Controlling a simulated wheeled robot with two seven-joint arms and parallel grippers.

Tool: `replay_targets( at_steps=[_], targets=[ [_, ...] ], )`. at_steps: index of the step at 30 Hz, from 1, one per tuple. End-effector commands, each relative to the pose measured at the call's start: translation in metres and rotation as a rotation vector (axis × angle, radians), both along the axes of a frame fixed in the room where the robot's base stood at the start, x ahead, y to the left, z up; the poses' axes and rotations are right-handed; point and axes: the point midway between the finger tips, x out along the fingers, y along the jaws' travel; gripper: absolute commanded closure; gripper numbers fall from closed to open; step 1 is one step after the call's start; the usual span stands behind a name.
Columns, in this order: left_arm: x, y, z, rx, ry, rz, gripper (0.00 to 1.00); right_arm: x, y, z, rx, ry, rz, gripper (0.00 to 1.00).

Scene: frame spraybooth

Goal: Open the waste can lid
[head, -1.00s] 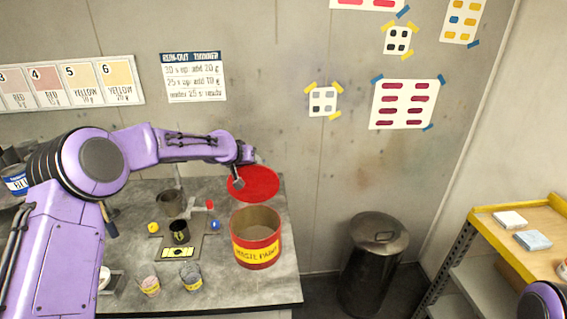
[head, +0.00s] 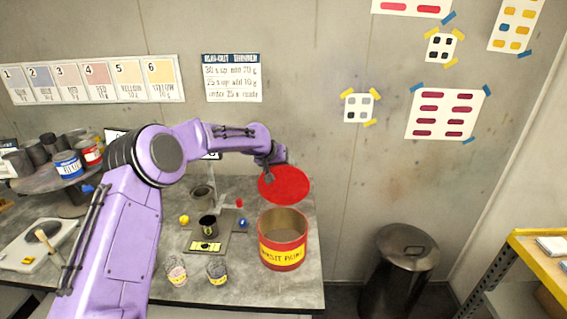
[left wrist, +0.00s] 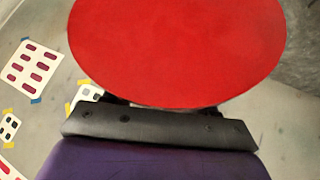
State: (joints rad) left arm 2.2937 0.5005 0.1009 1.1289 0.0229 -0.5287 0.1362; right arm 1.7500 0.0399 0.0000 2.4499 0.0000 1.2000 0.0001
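The red waste paint can (head: 283,253), with a yellow label, stands on the bench at its right end. Its mouth is open and the grey inside shows. The round red lid (head: 287,186) is raised behind and above the mouth, its face turned to the head camera. My left gripper (head: 269,178) is at the lid's upper left and overlaps it in the head view. In the left wrist view the lid (left wrist: 180,50) fills the top middle and hides the fingertips, so I cannot tell whether they grip it. My right gripper is not in view.
Small cups (head: 217,272), a dark cup (head: 208,227) and a yellow ball (head: 184,219) sit left of the can. A turntable of tins (head: 68,165) is further left. A dark metal bin (head: 402,270) stands on the floor at right, beside a yellow-edged shelf (head: 540,262).

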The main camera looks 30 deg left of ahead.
Motion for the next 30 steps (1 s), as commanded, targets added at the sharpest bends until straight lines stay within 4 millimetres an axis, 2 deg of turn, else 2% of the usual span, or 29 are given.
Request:
replay_targets(
  at_steps=[13, 17, 24, 30],
  targets=[
    [-0.001, -0.001, 0.011, 0.0, -0.015, 0.0, 0.44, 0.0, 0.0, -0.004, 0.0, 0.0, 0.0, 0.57],
    [-0.018, 0.001, 0.026, -0.001, -0.017, 0.001, 0.44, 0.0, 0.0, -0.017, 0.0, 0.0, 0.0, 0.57],
    [-0.055, 0.004, 0.065, 0.0, -0.014, 0.001, 0.44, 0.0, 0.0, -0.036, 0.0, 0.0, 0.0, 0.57],
    [-0.069, 0.006, 0.08, 0.0, -0.01, 0.0, 0.44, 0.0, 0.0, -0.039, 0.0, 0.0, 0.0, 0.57]
  ],
)
